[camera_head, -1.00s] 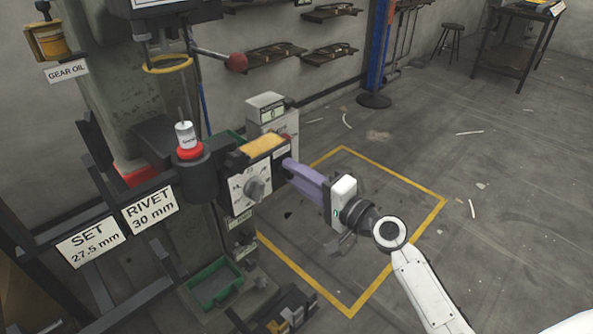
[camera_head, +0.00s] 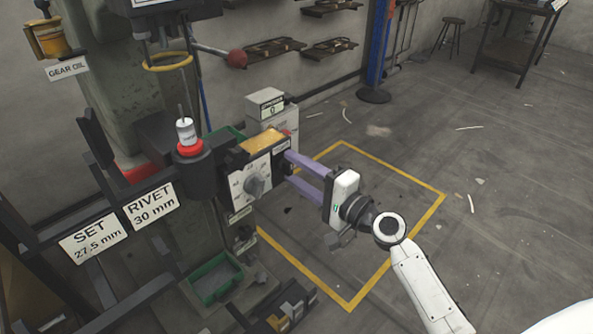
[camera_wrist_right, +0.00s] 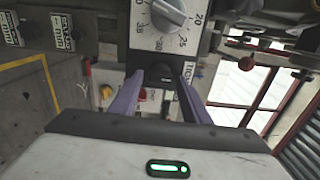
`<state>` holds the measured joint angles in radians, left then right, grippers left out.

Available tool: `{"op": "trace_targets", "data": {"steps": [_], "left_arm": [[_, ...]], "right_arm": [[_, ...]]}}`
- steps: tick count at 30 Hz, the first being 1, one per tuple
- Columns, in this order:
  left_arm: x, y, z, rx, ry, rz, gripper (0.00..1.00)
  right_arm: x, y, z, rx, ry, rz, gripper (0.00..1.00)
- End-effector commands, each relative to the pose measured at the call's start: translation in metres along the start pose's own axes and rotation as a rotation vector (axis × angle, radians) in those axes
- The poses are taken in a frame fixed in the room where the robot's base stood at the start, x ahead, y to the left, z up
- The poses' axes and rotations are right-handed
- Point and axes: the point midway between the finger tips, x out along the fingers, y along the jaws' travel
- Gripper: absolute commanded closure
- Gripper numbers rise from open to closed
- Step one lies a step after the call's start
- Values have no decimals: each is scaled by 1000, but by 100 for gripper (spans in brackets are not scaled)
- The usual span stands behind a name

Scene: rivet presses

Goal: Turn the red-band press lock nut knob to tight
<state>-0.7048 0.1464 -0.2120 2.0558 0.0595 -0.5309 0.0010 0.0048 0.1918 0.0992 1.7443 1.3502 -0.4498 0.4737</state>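The press with a red band (camera_head: 190,149) stands at left centre in the head view. Its grey dial plate carries a round setting knob (camera_head: 255,187), which also shows in the right wrist view (camera_wrist_right: 170,14). My right gripper (camera_head: 288,168) has purple fingers spread apart, reaching from the right to the plate's right side. In the right wrist view, a dark knob-like part (camera_wrist_right: 160,74) sits between the fingertips (camera_wrist_right: 161,72), with gaps appearing on both sides. It may be the lock nut knob; its setting cannot be read. My left gripper is not in view.
A grey box (camera_head: 268,108) stands behind the plate. A green tray (camera_head: 215,280) and SET 27.5 mm and RIVET 30 mm signs (camera_head: 150,207) are nearby.

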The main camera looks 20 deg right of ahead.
Motion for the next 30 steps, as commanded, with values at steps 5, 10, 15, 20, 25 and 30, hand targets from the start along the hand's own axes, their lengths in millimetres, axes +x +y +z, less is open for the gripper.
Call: {"op": "trace_targets", "data": {"steps": [5, 10, 15, 20, 25, 30], "left_arm": [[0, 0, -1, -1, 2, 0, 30], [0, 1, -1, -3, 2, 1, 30], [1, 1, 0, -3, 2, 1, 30], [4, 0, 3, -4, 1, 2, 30], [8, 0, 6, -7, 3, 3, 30], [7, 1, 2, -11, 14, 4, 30]], "right_arm": [[0, 0, 1, -2, -2, 1, 53], [-2, 1, 1, -3, -2, 2, 53], [-23, 3, 1, -3, -2, 4, 53], [-56, 3, 1, -4, -2, 5, 53], [-85, 3, 1, -3, -2, 3, 53], [-100, 1, 0, -2, -2, 2, 53]]}}
